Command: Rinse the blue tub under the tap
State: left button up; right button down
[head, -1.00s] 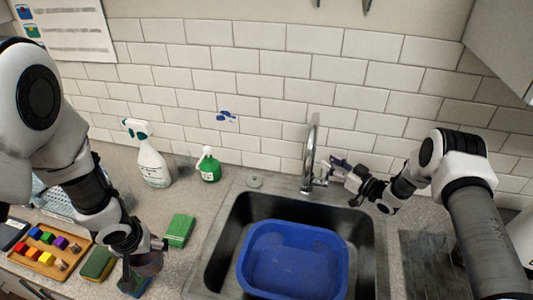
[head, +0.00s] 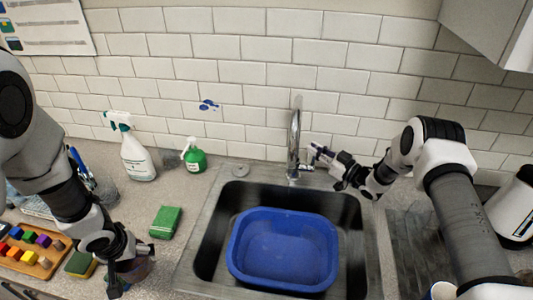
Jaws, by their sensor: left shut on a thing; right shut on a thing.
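The blue tub (head: 283,250) sits upright in the dark sink basin (head: 210,225). I see no water stream over it. The chrome tap (head: 295,140) stands behind the basin, above the tub's far side. My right gripper (head: 316,154) is shut at the tap's right side, on what looks like its lever; the exact contact is too small to make out.
A green sponge (head: 165,222), a spray bottle (head: 137,150) and a green soap bottle (head: 194,157) stand left of the sink. A wooden tray of coloured blocks (head: 35,262) is at far left. A white kettle (head: 512,208) and a cup (head: 441,291) are at right.

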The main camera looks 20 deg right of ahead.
jog(key=c, duration=1.2)
grip_release()
jog(key=v, duration=0.7)
jog(key=shift+s+f, duration=0.1)
jog(key=shift+s, duration=0.05)
